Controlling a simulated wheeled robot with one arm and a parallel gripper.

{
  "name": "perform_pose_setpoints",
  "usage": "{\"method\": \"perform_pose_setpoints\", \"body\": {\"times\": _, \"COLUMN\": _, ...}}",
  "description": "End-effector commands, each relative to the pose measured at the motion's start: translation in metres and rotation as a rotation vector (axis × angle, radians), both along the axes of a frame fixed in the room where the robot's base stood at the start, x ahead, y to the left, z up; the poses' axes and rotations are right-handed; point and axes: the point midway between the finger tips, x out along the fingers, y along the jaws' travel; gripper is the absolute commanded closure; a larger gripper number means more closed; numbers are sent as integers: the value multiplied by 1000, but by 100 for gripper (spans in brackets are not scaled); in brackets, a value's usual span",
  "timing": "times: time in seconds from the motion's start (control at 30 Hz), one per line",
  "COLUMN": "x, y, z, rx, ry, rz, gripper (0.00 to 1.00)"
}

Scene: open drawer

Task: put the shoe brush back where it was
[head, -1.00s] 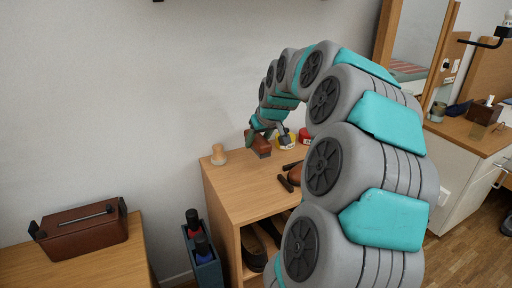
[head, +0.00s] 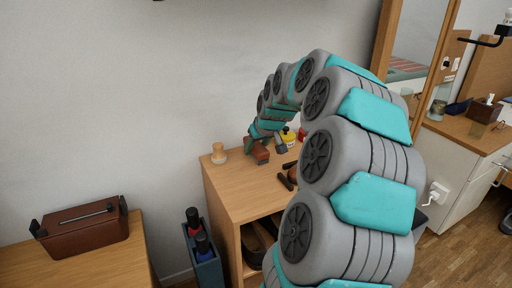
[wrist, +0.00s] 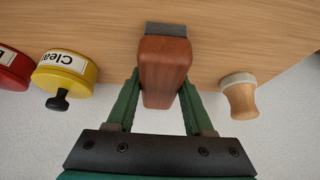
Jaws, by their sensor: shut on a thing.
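The shoe brush (head: 258,152) is a reddish-brown wooden block over the back part of the small wooden cabinet's top (head: 238,188). In the wrist view the brush (wrist: 163,72) sits between both green fingers, with its dark bristle end pointing to the top of the picture. My gripper (wrist: 160,88) is shut on it. In the head view my gripper (head: 262,141) reaches down to the brush from above. I cannot tell whether the bristles touch the wood.
A small wooden-handled piece with a pale base (head: 219,153) stands left of the brush. A yellow tin (wrist: 65,73) and a red tin (wrist: 10,68) stand on the other side. Dark-handled items (head: 287,180) lie nearer the front. The wall is close behind.

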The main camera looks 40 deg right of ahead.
Motion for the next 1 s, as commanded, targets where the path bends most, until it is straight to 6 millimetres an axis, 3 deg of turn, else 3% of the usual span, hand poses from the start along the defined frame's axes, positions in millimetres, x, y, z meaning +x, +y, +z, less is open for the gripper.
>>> {"method": "perform_pose_setpoints", "body": {"times": 0.03, "x": 0, "y": 0, "z": -2, "rx": 0, "ry": 0, "rz": 0, "gripper": 47}}
{"method": "perform_pose_setpoints", "body": {"times": 0.3, "x": 0, "y": 0, "z": -1, "rx": 0, "ry": 1, "rz": 0, "gripper": 18}}
{"method": "perform_pose_setpoints", "body": {"times": 0.67, "x": -2, "y": 0, "z": 6, "rx": 0, "ry": -1, "rz": 0, "gripper": 18}}
{"method": "perform_pose_setpoints", "body": {"times": 1.0, "x": -35, "y": 8, "z": 60, "rx": -1, "ry": -2, "rz": -1, "gripper": 18}}
